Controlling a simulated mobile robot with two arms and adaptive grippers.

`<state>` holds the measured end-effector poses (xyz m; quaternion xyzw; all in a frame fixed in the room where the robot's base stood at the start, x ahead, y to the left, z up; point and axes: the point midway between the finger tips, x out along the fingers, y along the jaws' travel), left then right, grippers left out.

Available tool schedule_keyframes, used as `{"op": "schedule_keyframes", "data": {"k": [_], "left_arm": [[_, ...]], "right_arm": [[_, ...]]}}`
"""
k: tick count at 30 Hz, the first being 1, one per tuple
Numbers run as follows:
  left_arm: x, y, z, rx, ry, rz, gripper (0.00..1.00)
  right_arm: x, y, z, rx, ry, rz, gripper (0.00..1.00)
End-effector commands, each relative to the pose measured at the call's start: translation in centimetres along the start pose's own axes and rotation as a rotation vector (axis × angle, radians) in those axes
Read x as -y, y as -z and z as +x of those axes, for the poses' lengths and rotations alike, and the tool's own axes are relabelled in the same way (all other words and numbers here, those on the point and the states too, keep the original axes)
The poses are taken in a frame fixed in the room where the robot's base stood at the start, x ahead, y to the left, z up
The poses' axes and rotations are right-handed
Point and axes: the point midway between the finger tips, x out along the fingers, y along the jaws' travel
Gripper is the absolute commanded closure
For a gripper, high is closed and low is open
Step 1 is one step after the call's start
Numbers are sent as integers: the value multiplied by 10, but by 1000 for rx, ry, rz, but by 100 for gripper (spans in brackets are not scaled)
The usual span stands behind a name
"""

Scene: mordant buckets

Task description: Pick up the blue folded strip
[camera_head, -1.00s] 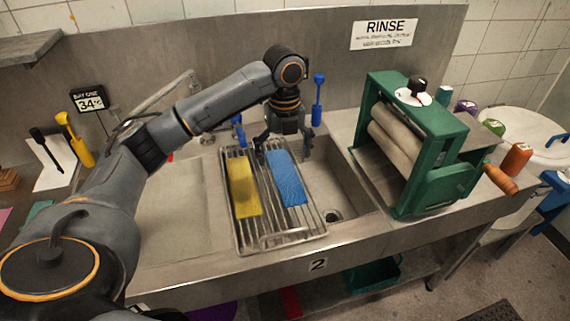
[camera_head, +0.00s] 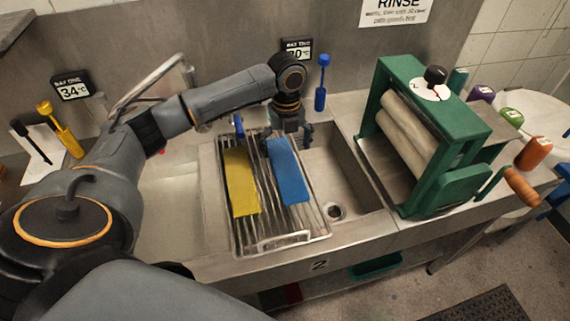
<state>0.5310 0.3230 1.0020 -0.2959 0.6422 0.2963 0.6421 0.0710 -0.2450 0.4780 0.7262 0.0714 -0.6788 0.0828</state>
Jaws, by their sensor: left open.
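The blue folded strip (camera_head: 288,172) lies flat on the wire rack (camera_head: 271,241) over the sink. A yellow folded strip (camera_head: 241,182) lies to its left on the same rack, apart from it. My left gripper (camera_head: 286,136) is open at the far end of the blue strip, pointing down. Its fingers show on either side of the strip's far end. The wrist partly hides that end, so I cannot tell whether the fingers touch it. My right gripper is not in view.
A green wringer (camera_head: 430,140) with rollers and an orange-handled crank stands right of the sink. A blue brush-like tool (camera_head: 321,85) stands behind the sink. A yellow tool (camera_head: 61,130) lies at the left. The sink's right part, with the drain (camera_head: 336,211), is clear.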

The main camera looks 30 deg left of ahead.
Motion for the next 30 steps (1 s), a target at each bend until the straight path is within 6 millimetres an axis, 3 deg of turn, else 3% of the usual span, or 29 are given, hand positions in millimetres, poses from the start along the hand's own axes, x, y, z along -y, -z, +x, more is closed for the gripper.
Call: {"op": "schedule_keyframes", "data": {"k": [5, 9, 15, 22, 30], "left_arm": [[-1, 0, 12, -2, -2, -1, 8], [-4, -2, 32, -3, -3, -1, 8], [-2, -2, 54, 0, 0, 0, 8], [-2, -2, 56, 1, 1, 1, 8], [-3, -2, 56, 1, 1, 1, 61]], "right_arm": [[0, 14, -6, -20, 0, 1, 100], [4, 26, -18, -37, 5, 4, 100], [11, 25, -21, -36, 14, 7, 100], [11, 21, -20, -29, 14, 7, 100], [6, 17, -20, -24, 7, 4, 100]]}}
